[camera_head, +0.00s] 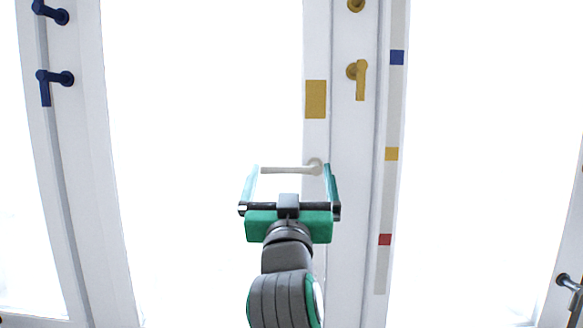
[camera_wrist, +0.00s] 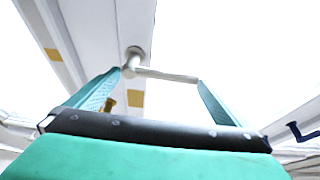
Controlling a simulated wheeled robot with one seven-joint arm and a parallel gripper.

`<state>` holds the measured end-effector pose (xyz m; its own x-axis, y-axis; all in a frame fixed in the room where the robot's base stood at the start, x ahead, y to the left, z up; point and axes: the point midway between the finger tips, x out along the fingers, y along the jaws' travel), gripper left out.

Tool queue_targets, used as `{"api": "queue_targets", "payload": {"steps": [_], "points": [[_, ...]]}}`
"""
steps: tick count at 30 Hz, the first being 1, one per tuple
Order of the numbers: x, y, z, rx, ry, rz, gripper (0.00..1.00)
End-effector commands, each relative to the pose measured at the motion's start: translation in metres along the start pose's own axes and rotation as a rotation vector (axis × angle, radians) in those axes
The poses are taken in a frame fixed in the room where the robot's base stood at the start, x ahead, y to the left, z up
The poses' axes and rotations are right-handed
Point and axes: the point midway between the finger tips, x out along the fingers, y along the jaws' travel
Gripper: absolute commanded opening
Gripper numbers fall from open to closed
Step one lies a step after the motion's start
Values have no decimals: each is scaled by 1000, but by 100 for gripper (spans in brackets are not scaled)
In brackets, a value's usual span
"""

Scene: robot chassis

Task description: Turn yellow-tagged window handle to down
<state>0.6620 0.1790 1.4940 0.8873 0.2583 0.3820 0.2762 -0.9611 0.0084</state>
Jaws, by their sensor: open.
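A pale beige lever handle (camera_head: 285,170) lies level on the white window frame, its lever pointing left from a round pivot at its right end. A yellow rectangular tag (camera_head: 316,99) sits on the frame above it. My gripper (camera_head: 292,169) is open, one finger at each end of the lever; I cannot tell if either touches. The wrist view shows the handle (camera_wrist: 165,74) spanning between the fingertips, with the pivot near the left one. The yellow tag (camera_wrist: 137,98) also shows there.
A gold handle (camera_head: 361,80) points down on the frame to the upper right. A strip (camera_head: 383,265) with blue, yellow and red squares runs beside it. Blue handles (camera_head: 45,90) are at the far left, and a grey handle (camera_head: 568,283) is at the lower right.

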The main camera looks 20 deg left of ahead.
Motion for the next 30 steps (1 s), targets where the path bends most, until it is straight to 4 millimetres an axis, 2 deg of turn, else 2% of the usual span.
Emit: {"api": "queue_targets", "payload": {"steps": [3,7,18,19,20,24,30], "points": [[17,0,0,0,0,0,100],[28,0,0,0,0,0,100],[33,0,0,0,1,0,100],[33,0,0,0,1,0,98],[33,0,0,0,1,0,90],[33,0,0,0,1,0,57],[33,0,1,-10,1,-5,55]]}}
